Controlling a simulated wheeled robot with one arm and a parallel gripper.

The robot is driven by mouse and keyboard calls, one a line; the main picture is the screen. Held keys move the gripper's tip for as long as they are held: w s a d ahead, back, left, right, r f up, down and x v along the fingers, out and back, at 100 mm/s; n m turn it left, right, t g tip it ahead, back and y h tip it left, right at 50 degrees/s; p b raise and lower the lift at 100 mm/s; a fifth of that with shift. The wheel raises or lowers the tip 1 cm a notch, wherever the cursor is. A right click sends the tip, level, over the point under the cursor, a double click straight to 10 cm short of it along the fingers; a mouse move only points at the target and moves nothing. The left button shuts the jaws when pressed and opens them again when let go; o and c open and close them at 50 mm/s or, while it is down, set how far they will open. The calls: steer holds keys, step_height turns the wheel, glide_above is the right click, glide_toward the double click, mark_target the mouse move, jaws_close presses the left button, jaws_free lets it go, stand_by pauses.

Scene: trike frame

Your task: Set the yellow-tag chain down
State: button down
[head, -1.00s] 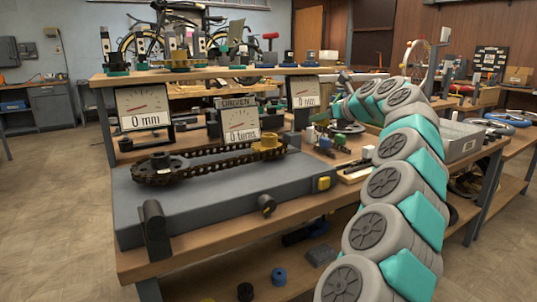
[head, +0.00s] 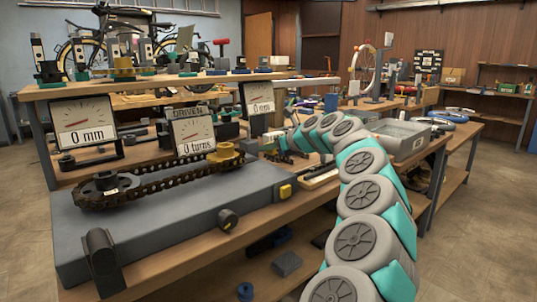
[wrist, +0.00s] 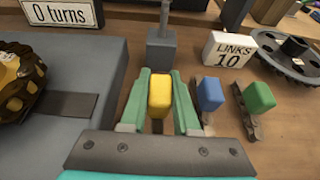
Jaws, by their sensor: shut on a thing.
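In the wrist view my gripper (wrist: 161,88) is shut on the yellow tag (wrist: 159,97) of the yellow-tag chain. The tag stands between the two teal fingers, low over the wooden bench. Little of its chain shows below the tag, and I cannot tell whether it touches the wood. Just right of the gripper are a blue tag (wrist: 210,94) and a green tag (wrist: 259,98), each on a short dark chain piece. In the head view my gripper is small and unclear beside the grey slab.
A grey block with a post (wrist: 161,52) stands just beyond the fingers. A "LINKS 10" sign (wrist: 230,50) and a dark sprocket (wrist: 291,52) lie to the right. The grey slab (head: 190,205) with its long chain (head: 160,184) borders the left. A grey bin (head: 400,135) stands farther right.

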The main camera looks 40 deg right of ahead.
step_height(320, 180, down, 2)
steer(key=shift+f, duration=0.1)
steer(key=c, duration=0.7)
jaws_free()
steer(key=shift+o, duration=0.2)
